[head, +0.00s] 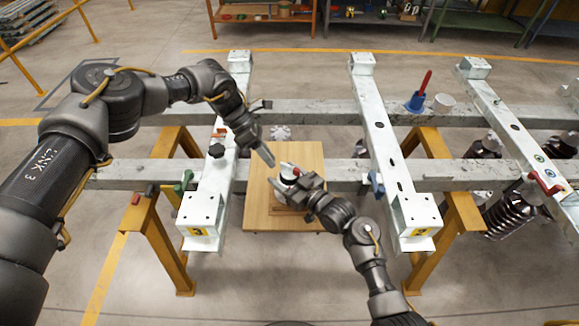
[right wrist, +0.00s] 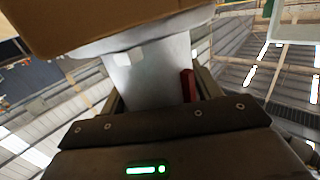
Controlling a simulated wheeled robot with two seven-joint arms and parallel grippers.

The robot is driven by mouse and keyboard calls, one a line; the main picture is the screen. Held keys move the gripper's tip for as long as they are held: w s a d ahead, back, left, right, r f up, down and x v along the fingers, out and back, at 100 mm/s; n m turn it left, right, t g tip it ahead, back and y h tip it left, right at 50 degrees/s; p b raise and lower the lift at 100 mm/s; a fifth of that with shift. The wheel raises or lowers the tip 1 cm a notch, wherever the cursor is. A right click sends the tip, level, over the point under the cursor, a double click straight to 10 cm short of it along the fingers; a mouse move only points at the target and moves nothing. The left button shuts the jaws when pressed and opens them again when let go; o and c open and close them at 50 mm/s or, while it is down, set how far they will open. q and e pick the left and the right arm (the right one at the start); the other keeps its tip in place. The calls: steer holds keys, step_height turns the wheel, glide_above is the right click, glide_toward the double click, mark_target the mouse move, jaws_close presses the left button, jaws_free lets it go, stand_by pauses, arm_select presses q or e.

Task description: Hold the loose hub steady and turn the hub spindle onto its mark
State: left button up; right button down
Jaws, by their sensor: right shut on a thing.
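The hub (head: 287,177) is a small pale piece with red on it, over the wooden table (head: 258,215). My right gripper (head: 294,183) is shut on it and hides much of it. In the right wrist view, the hub (right wrist: 150,78) is a smooth grey-white cylinder with a wider flange, between the fingers. A red strip (right wrist: 188,86) shows beside it. I cannot make out the spindle's mark. My left gripper (head: 266,153) hangs above and left of the hub, apart from it. Its fingertips are too small to tell whether they are open.
Pale steel beams cross on yellow trestles around the table. A beam (head: 205,195) stands close on the left, another (head: 385,150) on the right. A white round part (head: 280,132) is behind the table.

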arm_select(q)
steer(key=n+h, duration=0.1)
steer(key=n, duration=0.4)
steer(key=n+g+h, duration=0.3)
steer(key=n+h, duration=0.1)
steer(key=n, duration=1.9)
glide_toward(287, 165)
steer(key=x, duration=1.1)
jaws_close()
